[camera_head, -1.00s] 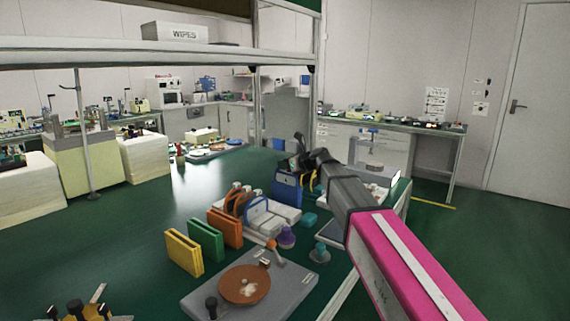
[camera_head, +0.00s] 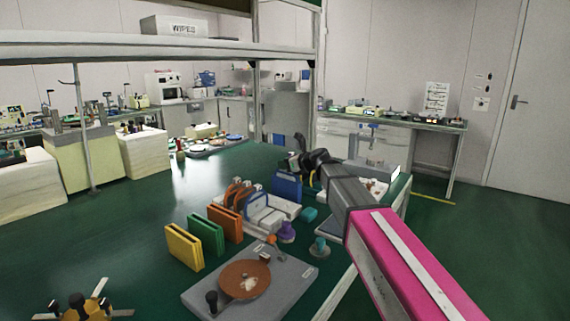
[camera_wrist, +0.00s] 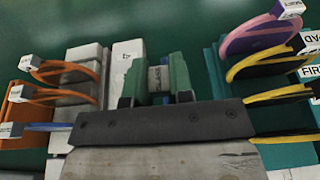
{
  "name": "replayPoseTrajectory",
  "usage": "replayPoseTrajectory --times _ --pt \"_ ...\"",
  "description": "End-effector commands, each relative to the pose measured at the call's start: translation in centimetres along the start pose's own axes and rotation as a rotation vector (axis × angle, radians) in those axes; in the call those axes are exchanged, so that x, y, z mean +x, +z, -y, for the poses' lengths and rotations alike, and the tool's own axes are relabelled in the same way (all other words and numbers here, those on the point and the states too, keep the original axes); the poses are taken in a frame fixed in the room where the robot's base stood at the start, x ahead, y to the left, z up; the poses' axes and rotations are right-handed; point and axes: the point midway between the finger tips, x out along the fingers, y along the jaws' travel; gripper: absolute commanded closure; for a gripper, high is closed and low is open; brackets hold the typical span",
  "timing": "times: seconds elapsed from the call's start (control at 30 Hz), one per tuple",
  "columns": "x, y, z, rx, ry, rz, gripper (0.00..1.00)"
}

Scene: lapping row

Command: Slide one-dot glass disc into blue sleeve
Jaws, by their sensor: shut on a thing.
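My gripper (camera_head: 299,158) is at the far end of my arm, just above the blue sleeve (camera_head: 287,187), which stands upright behind the white rack. In the wrist view the green-padded fingers (camera_wrist: 158,82) close on a thin pale piece with a small label, seen edge-on. It may be the glass disc; its dots cannot be made out and most of it is hidden. The blue sleeve cannot be made out in the wrist view.
Yellow (camera_head: 184,247), green (camera_head: 206,233) and orange (camera_head: 226,222) sleeves stand in a row. The white rack (camera_head: 264,222) holds ringed items. A plate with a brown disc (camera_head: 245,280) lies in front. Purple and yellow rings (camera_wrist: 262,45) stand right of the fingers.

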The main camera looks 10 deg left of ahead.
Motion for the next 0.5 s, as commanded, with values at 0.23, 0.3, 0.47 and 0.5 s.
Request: replayPoseTrajectory --times 0.23,0.3,0.47,0.5 --pt "0.16 -0.51 0.00 0.000 0.000 0.000 1.00" --pt "0.20 -0.66 0.00 0.000 0.000 0.000 1.00" --pt "0.31 -1.00 -0.01 0.001 0.000 0.000 1.00" --pt "0.33 -1.09 -0.02 0.001 0.000 0.000 1.00"
